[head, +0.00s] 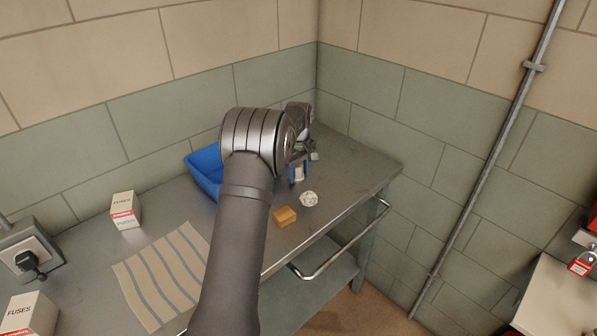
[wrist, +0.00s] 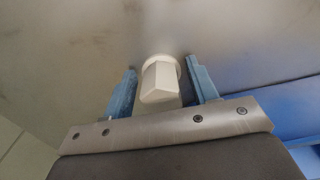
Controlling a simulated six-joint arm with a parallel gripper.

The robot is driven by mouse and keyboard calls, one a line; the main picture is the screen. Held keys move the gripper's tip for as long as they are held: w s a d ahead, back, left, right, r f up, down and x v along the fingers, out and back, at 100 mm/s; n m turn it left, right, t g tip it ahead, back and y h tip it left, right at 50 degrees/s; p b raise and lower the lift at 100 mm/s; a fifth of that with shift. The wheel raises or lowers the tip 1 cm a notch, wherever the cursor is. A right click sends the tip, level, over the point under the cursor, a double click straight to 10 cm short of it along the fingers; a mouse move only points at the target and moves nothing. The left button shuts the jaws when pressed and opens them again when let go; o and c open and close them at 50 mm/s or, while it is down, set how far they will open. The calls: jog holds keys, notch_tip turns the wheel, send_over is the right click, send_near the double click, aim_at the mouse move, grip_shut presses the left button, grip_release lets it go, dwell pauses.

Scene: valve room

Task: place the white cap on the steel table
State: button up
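The white cap (wrist: 160,82) has a round flange and a narrower faceted body. In the wrist view it stands between the two blue fingers of my gripper (wrist: 160,68), with a narrow gap on each side, so the fingers are open around it. In the head view my gripper (head: 298,174) is low over the far part of the steel table (head: 345,170), and the white cap (head: 299,173) shows between the fingers. Whether the cap touches the table is hard to tell.
A blue bin (head: 203,172) stands left of my gripper, partly behind my arm. A crumpled white ball (head: 309,199) and an orange-brown block (head: 285,216) lie in front. A striped cloth (head: 163,275) and fuse boxes (head: 124,210) are at left. The table's right end is clear.

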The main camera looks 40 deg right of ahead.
aim_at(299, 166)
jog(key=shift+r, duration=0.1)
notch_tip(299, 166, up, 12)
dwell(0.5)
jog(key=shift+f, duration=4.05)
